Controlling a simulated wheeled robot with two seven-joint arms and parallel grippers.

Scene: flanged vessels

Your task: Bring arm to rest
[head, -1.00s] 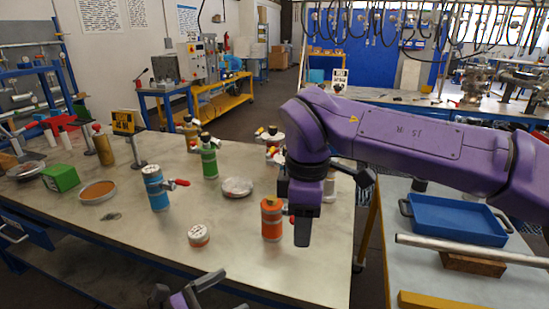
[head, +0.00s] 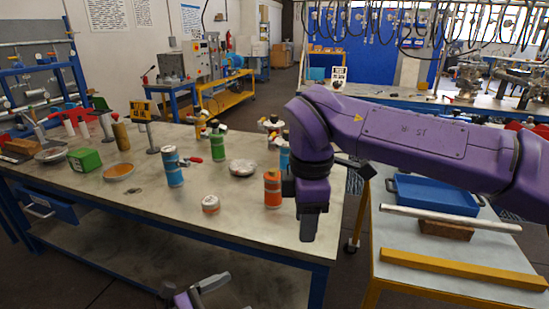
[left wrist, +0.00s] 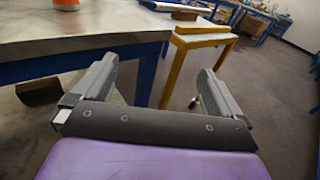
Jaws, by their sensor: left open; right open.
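My right arm, purple, reaches in from the right in the head view. Its dark gripper (head: 309,228) points down near the table's right end, just right of an orange vessel (head: 272,188), with a gap between them in the picture. Its jaws are seen edge-on and nothing shows in them. My left gripper (head: 195,292) shows partly at the bottom edge. In the left wrist view the left gripper (left wrist: 160,85) has its two grey fingers wide apart, with nothing between them but floor and table legs behind.
At right, a second bench holds a blue tray (head: 435,196), a metal bar (head: 450,217) and a yellow beam (head: 463,269).

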